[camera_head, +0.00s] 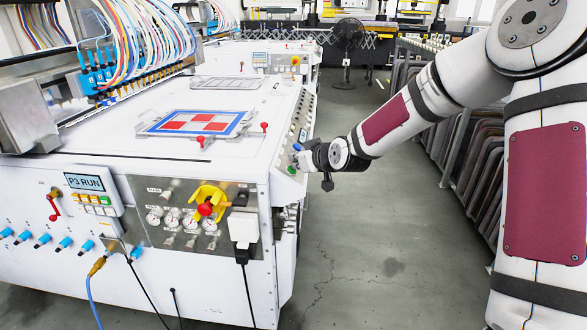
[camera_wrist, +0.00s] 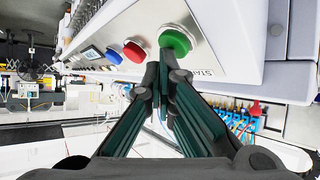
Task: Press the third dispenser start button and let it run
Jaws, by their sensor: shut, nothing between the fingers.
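In the wrist view a green button (camera_wrist: 175,40) sits on a pale panel (camera_wrist: 208,58) with a partly visible label starting "STA". A red button (camera_wrist: 134,51) and a blue button (camera_wrist: 113,57) stand to its left. My gripper (camera_wrist: 164,62) is shut and empty, its fingertips at the lower edge of the green button; I cannot tell whether they touch it. In the head view my gripper (camera_head: 300,157) is at the sloped right side of the white machine (camera_head: 200,85). The green button (camera_head: 291,170) shows just below it. A display (camera_head: 85,183) reads "P3 RUN".
Gauges and a yellow-and-red switch (camera_head: 206,207) are on the front. A rack of dark panels (camera_head: 480,150) stands right. The grey floor (camera_head: 385,225) between is clear.

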